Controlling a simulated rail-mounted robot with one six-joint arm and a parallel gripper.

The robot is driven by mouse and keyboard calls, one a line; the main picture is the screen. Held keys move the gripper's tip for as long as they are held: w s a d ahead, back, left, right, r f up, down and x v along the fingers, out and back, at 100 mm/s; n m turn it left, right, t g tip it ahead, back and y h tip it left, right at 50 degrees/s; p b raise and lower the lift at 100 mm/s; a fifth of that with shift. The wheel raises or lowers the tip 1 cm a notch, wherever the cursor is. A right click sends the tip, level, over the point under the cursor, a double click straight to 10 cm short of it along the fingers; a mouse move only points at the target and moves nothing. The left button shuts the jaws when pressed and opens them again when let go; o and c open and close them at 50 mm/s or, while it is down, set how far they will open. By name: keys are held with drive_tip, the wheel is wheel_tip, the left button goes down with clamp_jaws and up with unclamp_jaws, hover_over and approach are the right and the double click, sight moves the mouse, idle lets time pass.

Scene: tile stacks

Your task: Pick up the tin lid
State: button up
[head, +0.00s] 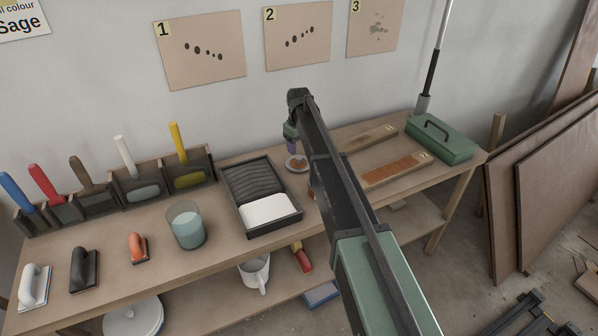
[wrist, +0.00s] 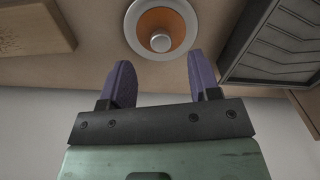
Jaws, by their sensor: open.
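A small round lid-like piece with a pale rim, orange inside and a silvery knob (wrist: 160,41) lies on the bench top. I take it for the tin lid. In the head view it shows small, near the back of the bench (head: 297,164), just right of the black tray. My gripper (wrist: 160,72) is open and empty, its two purple fingers pointing toward the piece, with the knob lined up between them in the picture. In the head view my gripper (head: 291,146) is just above it, apart from it as far as I can tell. My arm hides part of the bench beside it.
The black paint tray (head: 262,168) stands close left. Wooden boards (head: 395,170) and a green toolbox (head: 440,140) are to the right. A glass jar (head: 186,226), sanding blocks and several upright handled tools fill the left. A white round lid (head: 132,318) sits below.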

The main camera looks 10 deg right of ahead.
sight(299, 158)
wheel_tip(299, 158, down, 5)
drive_tip(key=b, duration=0.5)
drive_tip(key=shift+f, duration=0.2)
drive_tip(key=shift+r, duration=0.25)
drive_tip(key=c, duration=1)
